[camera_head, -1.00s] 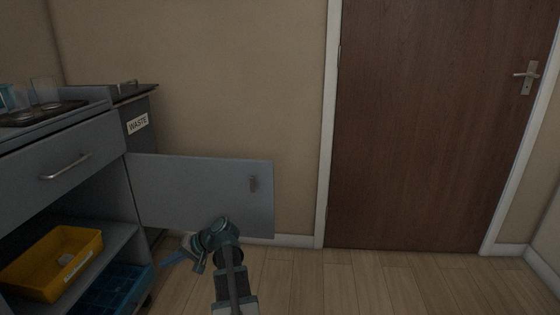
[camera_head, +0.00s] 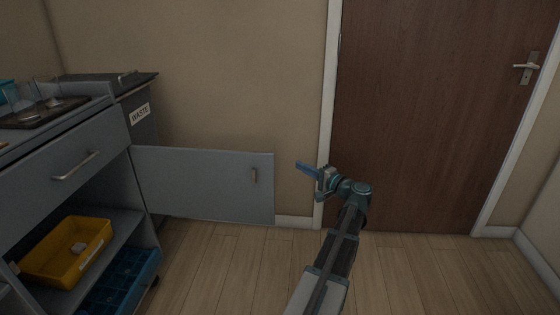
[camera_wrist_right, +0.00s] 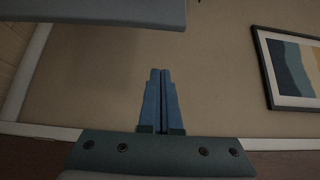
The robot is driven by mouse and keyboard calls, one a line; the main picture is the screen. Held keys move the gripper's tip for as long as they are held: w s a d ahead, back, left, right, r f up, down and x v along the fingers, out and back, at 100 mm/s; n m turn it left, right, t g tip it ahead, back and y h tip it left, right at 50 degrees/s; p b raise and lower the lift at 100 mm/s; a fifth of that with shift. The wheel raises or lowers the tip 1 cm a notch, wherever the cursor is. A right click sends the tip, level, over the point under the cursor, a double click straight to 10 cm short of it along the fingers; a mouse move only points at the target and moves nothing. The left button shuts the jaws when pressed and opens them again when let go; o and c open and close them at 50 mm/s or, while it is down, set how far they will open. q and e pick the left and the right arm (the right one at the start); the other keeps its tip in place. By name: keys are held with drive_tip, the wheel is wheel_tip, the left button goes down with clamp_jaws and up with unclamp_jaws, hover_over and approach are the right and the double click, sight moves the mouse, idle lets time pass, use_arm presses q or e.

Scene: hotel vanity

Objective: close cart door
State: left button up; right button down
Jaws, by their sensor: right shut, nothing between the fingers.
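The grey cart door (camera_head: 205,186) stands wide open in the head view, swung out to the right from the cart (camera_head: 75,160). My right gripper (camera_head: 298,164) is just right of that free edge in the picture, pointing left, shut and empty. In the right wrist view its blue fingers (camera_wrist_right: 161,85) are together, and a grey panel edge (camera_wrist_right: 100,10), likely the door, crosses the top. I see a gap between fingers and panel. My left gripper is not in view.
The open cart holds a yellow bin (camera_head: 68,250) on a shelf and a blue crate (camera_head: 120,280) below. A tray (camera_head: 45,115) with glasses is on top. The floor (camera_head: 220,260) in front is clear.

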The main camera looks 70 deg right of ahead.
drive_tip(key=x, duration=1)
drive_tip(key=shift+s+a, duration=0.2)
drive_tip(key=shift+a, duration=0.85)
drive_tip(key=shift+s+a, duration=0.25)
drive_tip(key=shift+a, duration=0.75)
